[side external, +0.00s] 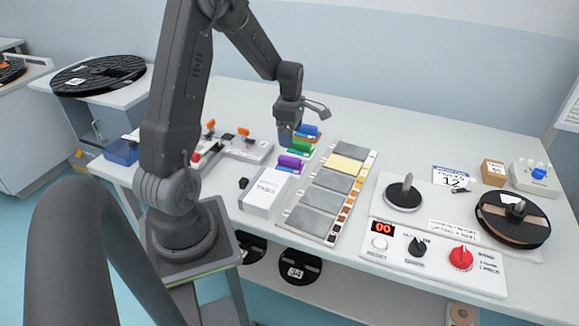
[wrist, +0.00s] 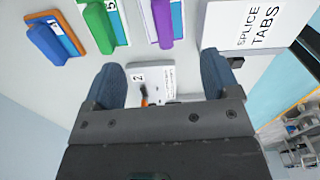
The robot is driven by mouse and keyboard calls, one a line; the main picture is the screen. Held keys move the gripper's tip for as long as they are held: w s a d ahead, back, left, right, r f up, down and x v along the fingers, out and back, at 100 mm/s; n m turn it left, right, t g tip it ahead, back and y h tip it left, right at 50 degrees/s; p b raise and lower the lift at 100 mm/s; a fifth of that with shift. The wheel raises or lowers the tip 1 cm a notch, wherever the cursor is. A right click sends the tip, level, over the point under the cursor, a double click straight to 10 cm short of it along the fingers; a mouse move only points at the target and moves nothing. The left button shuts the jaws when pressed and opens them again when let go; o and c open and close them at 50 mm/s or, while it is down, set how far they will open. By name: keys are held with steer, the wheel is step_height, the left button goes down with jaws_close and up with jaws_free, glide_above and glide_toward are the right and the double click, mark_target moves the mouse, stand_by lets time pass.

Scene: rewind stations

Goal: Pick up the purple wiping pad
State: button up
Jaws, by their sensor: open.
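The purple wiping pad (side external: 289,162) sits on a light base on the white table, at the near end of a short row of pads. In the wrist view the purple pad (wrist: 162,22) is at the top, beyond and between my fingertips. My gripper (wrist: 160,82) is open, with nothing between its two blue-grey fingers. In the side view my gripper (side external: 291,138) hangs by the row of pads, partly covering its far end. It is apart from the purple pad in the wrist view; its exact height cannot be told.
A green pad (wrist: 101,27) and a blue pad (wrist: 48,42) lie left of the purple one. The splice tabs box (wrist: 250,25) stands to its right. A grey panel tray (side external: 330,200), a control panel (side external: 432,250) and a dark reel (side external: 513,218) occupy the table's right.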

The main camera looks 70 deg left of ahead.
mark_target(290, 157)
step_height(290, 157, down, 6)
steer(key=shift+f, duration=0.1)
steer(key=shift+s+d+f, duration=0.1)
steer(key=shift+f, duration=1.2)
steer(key=shift+s+f, duration=0.1)
steer(key=shift+f, duration=1.2)
steer(key=shift+c, duration=0.4)
steer(key=c, duration=0.6)
